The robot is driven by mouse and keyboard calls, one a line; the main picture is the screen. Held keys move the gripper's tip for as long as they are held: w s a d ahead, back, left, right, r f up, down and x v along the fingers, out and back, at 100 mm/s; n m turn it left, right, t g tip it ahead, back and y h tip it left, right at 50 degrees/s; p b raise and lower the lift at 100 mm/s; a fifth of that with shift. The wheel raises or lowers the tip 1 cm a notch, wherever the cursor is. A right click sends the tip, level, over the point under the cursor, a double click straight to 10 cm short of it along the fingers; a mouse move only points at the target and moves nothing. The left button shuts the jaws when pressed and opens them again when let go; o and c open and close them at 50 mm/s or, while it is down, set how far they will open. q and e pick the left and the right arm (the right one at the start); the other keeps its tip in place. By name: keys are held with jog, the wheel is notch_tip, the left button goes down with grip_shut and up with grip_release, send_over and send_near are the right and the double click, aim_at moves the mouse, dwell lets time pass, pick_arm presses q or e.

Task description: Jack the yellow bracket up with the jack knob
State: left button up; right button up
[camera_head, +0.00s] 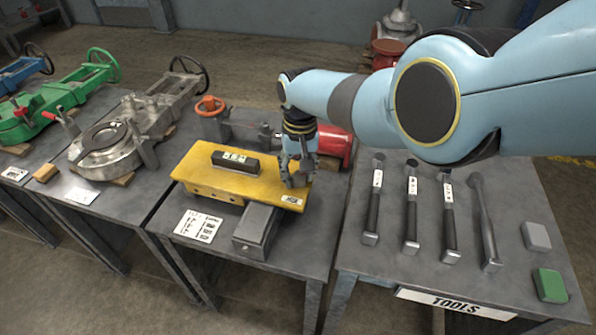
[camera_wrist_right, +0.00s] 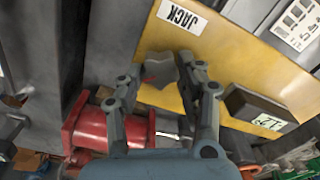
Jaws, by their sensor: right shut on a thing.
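The yellow bracket (camera_head: 205,160) lies flat on the middle table in the head view, and its plate (camera_wrist_right: 238,52) also crosses the right wrist view. A white JACK label (camera_wrist_right: 182,16) is on the bracket near its right end. The grey lobed jack knob (camera_wrist_right: 160,69) sits at that end, beside the label. My right gripper (camera_head: 298,174) points down over the knob, its fingers on either side of it, and is shut on it. The fingers hide much of the knob in the head view. My left gripper is not in view.
A black block (camera_head: 250,167) stands on the bracket. A grey block (camera_head: 257,231) is at its front. A red cylinder (camera_wrist_right: 88,128) and an orange handwheel (camera_head: 210,104) are behind it.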

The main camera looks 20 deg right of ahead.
jog(key=m, duration=0.4)
jog(key=shift+d+m, duration=0.1)
jog(key=shift+m, duration=0.2)
jog(key=m, duration=0.3)
jog(key=shift+s+m, duration=0.1)
jog(key=shift+m, duration=0.3)
jog(key=m, duration=0.7)
jog(key=shift+s+p, duration=0.15)
jog(key=shift+p, duration=0.15)
jog(key=m, duration=0.3)
jog(key=shift+m, duration=0.4)
jog(key=m, duration=0.4)
jog(key=shift+s, duration=0.15)
jog(key=m, duration=0.4)
jog(key=shift+s+f+m, duration=0.1)
jog(key=shift+s+m, duration=0.05)
jog(key=shift+m, duration=1.65)
